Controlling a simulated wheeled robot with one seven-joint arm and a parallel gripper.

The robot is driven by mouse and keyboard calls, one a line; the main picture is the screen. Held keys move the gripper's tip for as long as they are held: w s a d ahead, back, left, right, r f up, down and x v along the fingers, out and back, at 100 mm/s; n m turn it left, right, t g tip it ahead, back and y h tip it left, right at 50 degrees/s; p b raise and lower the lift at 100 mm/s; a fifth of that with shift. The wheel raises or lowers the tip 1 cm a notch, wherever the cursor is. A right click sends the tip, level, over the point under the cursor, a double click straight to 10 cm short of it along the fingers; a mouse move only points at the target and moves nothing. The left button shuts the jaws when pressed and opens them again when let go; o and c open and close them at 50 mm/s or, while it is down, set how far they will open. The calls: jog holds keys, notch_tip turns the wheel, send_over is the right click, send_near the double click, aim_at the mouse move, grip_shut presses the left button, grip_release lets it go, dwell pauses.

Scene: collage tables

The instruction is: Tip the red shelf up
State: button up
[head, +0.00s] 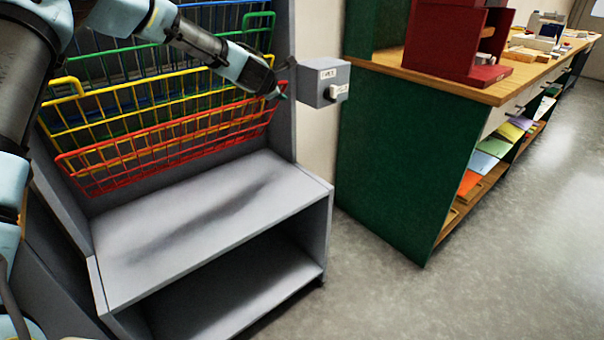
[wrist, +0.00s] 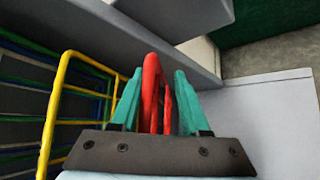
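The red wire shelf (head: 175,144) is the lowest of the coloured wire shelves on the grey rack. Its front rail slopes up to the right in the head view. My gripper (head: 279,92) is at the right end of this shelf. In the wrist view, the two green fingers of my gripper (wrist: 158,90) stand apart on either side of the red shelf's end wire (wrist: 151,72). Small gaps show beside the wire, so the gripper looks open around it. The wire's contact with the fingers is partly hidden.
A yellow wire shelf (head: 75,112) is just above the red one, with blue and green ones higher. A grey switch box (head: 321,84) is close right of my gripper. A grey ledge (head: 205,222) lies below. A green-sided workbench (head: 385,160) stands right, with open floor before it.

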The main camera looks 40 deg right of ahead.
jog(key=s+f+m+t+h+b, duration=0.1)
jog(key=s+f+t+b, duration=0.1)
jog(key=f+b, duration=0.5)
jog(key=s+f+m+t+h+b, duration=0.1)
jog(key=s+f+m+b, duration=0.1)
jog(key=s+f+b, duration=0.3)
jog(key=s+f+m+t+h+b, duration=0.1)
jog(key=s+f+b, duration=0.3)
jog(key=f+b, duration=0.5)
jog(key=shift+s+a+m+t+h+b, duration=0.2)
jog(key=shift+a+m+t+h+b, duration=0.15)
jog(key=shift+m+t+b, duration=0.3)
jog(key=shift+f+m+t+h+b, duration=0.25)
jog(key=shift+f+m+h+b, duration=0.15)
jog(key=shift+f+b, duration=0.3)
